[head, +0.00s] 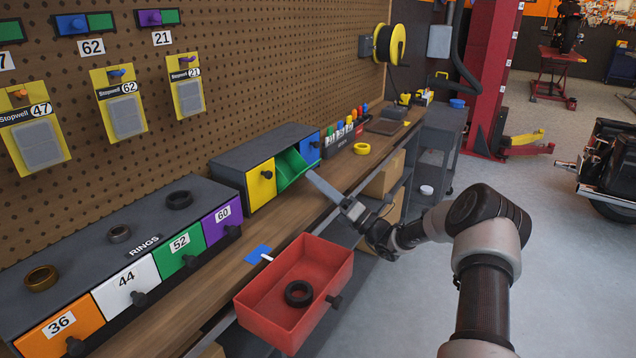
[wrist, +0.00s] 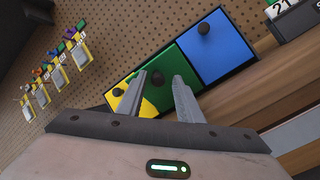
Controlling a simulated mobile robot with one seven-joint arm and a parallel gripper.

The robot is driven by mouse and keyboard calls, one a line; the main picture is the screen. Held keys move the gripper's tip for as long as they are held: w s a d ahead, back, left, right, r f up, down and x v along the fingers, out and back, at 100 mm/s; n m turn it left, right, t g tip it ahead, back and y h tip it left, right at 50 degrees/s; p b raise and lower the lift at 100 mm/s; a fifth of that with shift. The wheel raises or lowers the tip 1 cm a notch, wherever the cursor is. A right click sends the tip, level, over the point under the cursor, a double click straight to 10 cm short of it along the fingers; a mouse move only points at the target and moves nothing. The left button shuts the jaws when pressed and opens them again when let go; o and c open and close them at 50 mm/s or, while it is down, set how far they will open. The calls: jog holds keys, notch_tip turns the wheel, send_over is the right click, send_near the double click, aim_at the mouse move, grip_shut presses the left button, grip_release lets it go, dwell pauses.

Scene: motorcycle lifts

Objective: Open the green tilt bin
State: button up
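The green tilt bin (head: 291,167) sits between a yellow bin (head: 261,184) and a blue bin (head: 309,147) in a dark grey cabinet on the bench. In the head view its green front appears tilted partly outward at the top. In the wrist view the green bin (wrist: 192,66) has a dark round knob (wrist: 158,79). My gripper (head: 311,176) is in front of the green bin, its fingertips close to it. In the wrist view my gripper (wrist: 161,80) has its fingers apart, with the knob showing between the tips. I cannot tell whether they touch it.
A RINGS cabinet (head: 95,235) with numbered bins stands at left. A yellow tape roll (head: 361,149) lies right of the bins. A pegboard (head: 240,75) rises behind. Open floor lies at right.

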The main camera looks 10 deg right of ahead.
jog(key=p+v, duration=0.1)
jog(key=v, duration=1.6)
jog(key=shift+s+p, duration=0.15)
jog(key=shift+p, duration=0.2)
jog(key=shift+d, duration=0.1)
